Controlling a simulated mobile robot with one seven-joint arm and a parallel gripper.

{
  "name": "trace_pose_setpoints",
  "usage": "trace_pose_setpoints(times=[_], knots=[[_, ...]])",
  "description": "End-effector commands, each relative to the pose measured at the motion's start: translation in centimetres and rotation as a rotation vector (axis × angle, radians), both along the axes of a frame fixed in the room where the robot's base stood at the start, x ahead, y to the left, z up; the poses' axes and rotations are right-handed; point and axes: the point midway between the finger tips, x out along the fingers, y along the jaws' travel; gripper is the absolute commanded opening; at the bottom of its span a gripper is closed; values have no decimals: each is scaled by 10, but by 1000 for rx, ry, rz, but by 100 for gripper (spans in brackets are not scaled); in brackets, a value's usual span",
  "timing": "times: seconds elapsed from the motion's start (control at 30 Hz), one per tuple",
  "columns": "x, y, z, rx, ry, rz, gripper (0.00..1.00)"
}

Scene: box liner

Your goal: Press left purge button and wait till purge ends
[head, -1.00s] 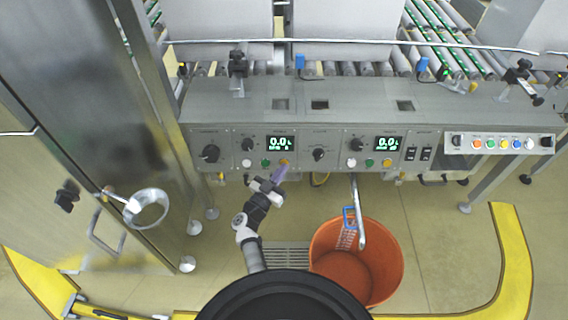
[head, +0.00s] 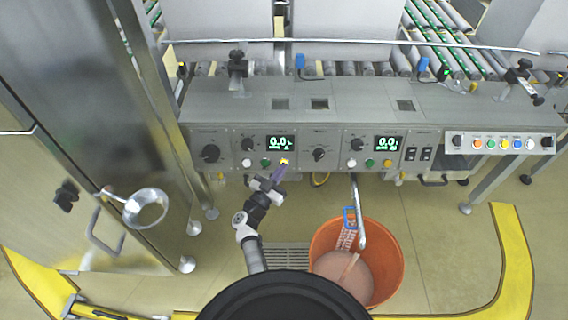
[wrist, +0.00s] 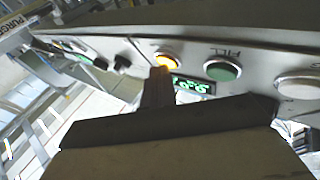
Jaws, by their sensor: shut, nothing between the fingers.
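The left purge button (head: 284,162) is a yellow-orange button on the left control panel and glows brightly. It also shows lit in the wrist view (wrist: 167,60). My gripper (head: 279,172) is shut and empty, its fingertips just below the button. In the wrist view the tips (wrist: 159,75) overlap the button's lower edge; I cannot tell whether they touch it. The left display (head: 280,143) reads 0.0. The orange bucket (head: 384,240) below the metal spout (head: 359,205) holds pinkish liquid, and a pale stream runs down into it.
A green button (head: 265,162) and a white button (head: 246,163) sit left of the purge button. A matching right panel has its own display (head: 388,143) and orange button (head: 387,163). A steel cabinet (head: 90,130) stands on the left. Yellow floor edging (head: 515,265) curves at right.

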Motion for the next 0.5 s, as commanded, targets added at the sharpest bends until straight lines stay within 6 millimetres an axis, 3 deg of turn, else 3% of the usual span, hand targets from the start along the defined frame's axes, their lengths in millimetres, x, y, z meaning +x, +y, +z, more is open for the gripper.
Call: trace_pose_setpoints(times=[0.5], knots=[[-15, 0, 6, 0, 0, 1, 0]])
